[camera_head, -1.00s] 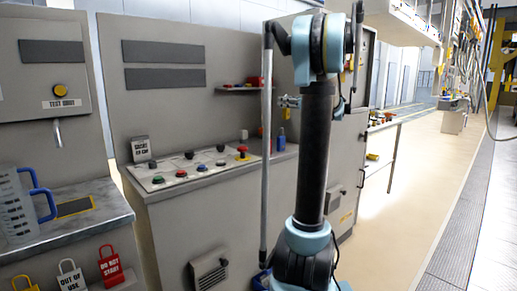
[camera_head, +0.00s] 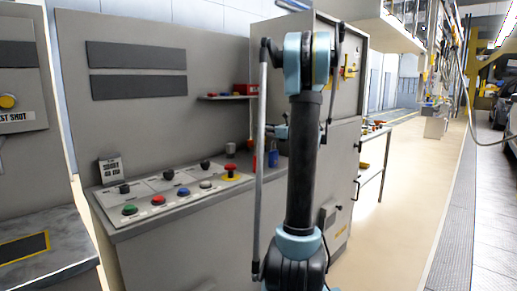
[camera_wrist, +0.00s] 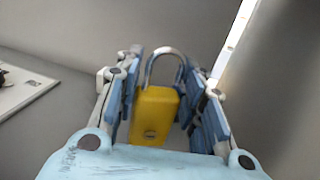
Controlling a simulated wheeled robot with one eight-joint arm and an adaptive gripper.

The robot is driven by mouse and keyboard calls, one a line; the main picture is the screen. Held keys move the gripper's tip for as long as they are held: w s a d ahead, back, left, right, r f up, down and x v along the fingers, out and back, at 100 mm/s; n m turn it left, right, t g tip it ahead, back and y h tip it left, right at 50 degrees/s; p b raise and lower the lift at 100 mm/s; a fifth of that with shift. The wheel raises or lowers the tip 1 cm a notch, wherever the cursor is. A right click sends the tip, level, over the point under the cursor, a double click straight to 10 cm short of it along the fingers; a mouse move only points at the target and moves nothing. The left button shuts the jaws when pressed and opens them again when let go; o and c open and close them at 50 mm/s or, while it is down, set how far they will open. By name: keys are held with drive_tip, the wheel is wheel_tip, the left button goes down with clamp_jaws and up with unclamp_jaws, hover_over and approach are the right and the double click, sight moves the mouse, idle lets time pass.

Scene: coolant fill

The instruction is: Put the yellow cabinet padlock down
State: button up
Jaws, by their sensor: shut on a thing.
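The yellow padlock (camera_wrist: 155,116) sits between the blue finger pads of my gripper (camera_wrist: 164,84) in the wrist view. Its steel shackle points up in that picture, and a keyhole shows low on the yellow body. My gripper is shut on it. In the head view only a small part of my gripper (camera_head: 283,131) shows beside my upright arm. I cannot make out the yellow padlock there; my arm probably hides it.
A sloped control panel (camera_head: 150,203) with coloured buttons and knobs stands left of my arm. A blue padlock (camera_head: 273,158) is at its right end. A small shelf (camera_head: 226,97) holds a red box (camera_head: 246,90). A grey cabinet (camera_head: 345,150) stands behind; open floor (camera_head: 400,200) lies right.

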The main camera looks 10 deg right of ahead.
sight(265, 142)
drive_tip(key=shift+a+f, duration=0.2)
drive_tip(key=shift+f, duration=0.4)
drive_tip(key=shift+a+f, duration=0.15)
drive_tip(key=shift+f, duration=2.3)
drive_tip(key=o, duration=1.2)
drive_tip(key=v, duration=1.2)
drive_tip(key=shift+d, duration=0.1)
